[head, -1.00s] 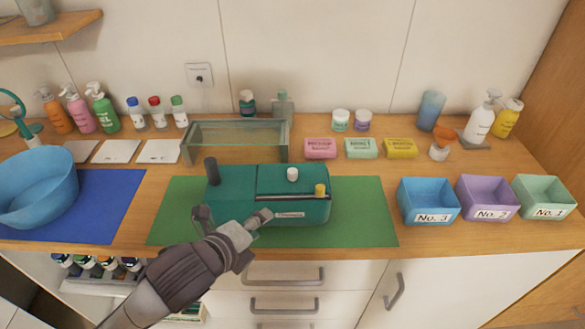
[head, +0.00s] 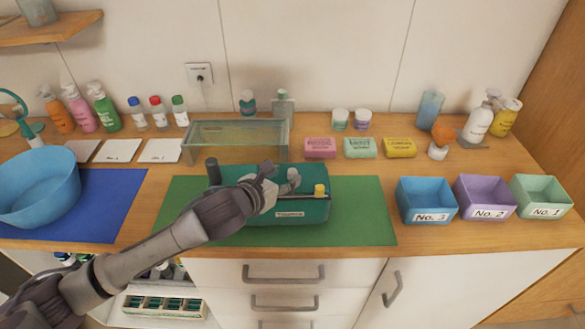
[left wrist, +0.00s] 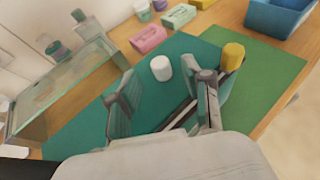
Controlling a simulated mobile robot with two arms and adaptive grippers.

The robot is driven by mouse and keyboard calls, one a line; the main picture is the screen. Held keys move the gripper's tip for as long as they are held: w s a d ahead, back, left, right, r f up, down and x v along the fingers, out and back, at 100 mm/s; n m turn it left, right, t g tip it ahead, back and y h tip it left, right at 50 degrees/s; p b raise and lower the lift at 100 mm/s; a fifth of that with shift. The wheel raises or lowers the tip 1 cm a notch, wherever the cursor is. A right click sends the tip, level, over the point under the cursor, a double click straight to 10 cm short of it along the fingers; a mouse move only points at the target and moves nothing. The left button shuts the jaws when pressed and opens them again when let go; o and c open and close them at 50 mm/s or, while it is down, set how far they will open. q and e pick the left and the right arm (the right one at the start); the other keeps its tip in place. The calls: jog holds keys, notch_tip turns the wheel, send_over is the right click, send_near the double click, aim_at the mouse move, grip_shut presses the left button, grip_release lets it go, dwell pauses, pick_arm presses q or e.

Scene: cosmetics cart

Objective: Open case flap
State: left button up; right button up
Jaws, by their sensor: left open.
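The dark teal case (head: 312,212) lies on the green mat (head: 365,210) in the middle of the counter. A dark upright knob (head: 213,171) stands at its left end and a yellow knob (head: 320,190) at its right front. My left gripper (head: 282,180) is over the top of the case, open. In the left wrist view the case top (left wrist: 150,110) spreads beneath its two fingers. The white knob (left wrist: 161,68) shows just beyond and between the fingertips, not gripped. In the head view the gripper largely hides this knob. My right gripper is not in view.
A glass box (head: 235,135) stands behind the case. Pink, mint and yellow soap boxes (head: 361,148) are at the back right. Blue, purple and mint bins (head: 427,201) stand to the right. A blue basin (head: 38,188) is on the left. The mat's right part is clear.

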aim_at(291, 173)
pick_arm(q)
jog(key=shift+x, duration=2.3)
grip_shut()
